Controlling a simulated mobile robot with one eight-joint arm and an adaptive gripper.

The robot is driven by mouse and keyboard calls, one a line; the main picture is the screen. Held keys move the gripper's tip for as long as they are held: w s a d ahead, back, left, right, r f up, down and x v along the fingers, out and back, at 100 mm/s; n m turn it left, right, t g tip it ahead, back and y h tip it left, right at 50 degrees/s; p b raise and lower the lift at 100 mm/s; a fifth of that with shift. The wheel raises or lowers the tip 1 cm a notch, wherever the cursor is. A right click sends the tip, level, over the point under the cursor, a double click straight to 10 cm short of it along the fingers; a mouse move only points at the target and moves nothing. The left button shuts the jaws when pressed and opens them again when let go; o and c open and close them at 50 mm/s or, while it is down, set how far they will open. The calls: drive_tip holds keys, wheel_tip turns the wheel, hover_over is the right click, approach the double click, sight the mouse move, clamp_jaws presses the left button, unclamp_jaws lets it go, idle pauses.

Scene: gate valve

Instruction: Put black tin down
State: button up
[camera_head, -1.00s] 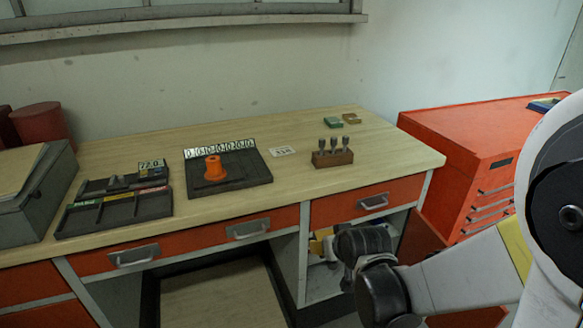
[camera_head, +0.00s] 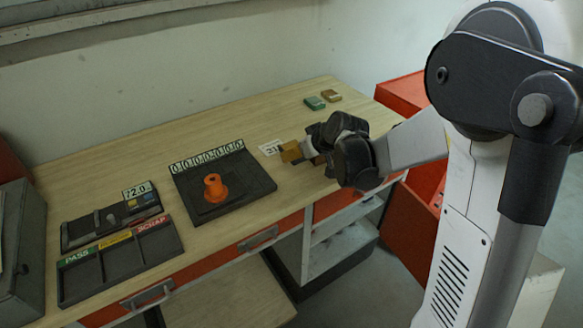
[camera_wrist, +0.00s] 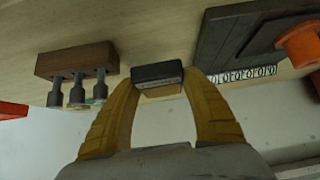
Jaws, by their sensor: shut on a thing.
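The black tin (camera_wrist: 158,74) is a small dark block with a pale edge. My gripper (camera_wrist: 160,88) has its two yellow fingers shut on it, one at each side, in the wrist view. In the head view, my gripper (camera_head: 288,153) is over the right part of the wooden desk, close to a small printed card. The tin itself is mostly hidden there by the fingers. I cannot tell how high it is above the desk top (camera_head: 215,120).
A labelled sorting tray (camera_head: 120,262) is further left. A wooden block with upright metal pegs (camera_wrist: 76,60) shows in the wrist view. Green (camera_head: 314,103) and brown (camera_head: 331,96) blocks lie behind.

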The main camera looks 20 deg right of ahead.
drive_tip(key=b, duration=0.1)
hover_over(294, 173)
drive_tip(key=s, duration=0.2)
drive_tip(key=f, duration=0.4)
drive_tip(key=shift+d+f, duration=0.3)
drive_tip(key=shift+f, duration=0.05)
drive_tip(key=shift+f+b, duration=0.6)
drive_tip(key=shift+f, duration=0.7)
drive_tip(key=shift+f, duration=0.1)
drive_tip(key=shift+f, duration=0.15)
drive_tip(key=o, duration=1.3)
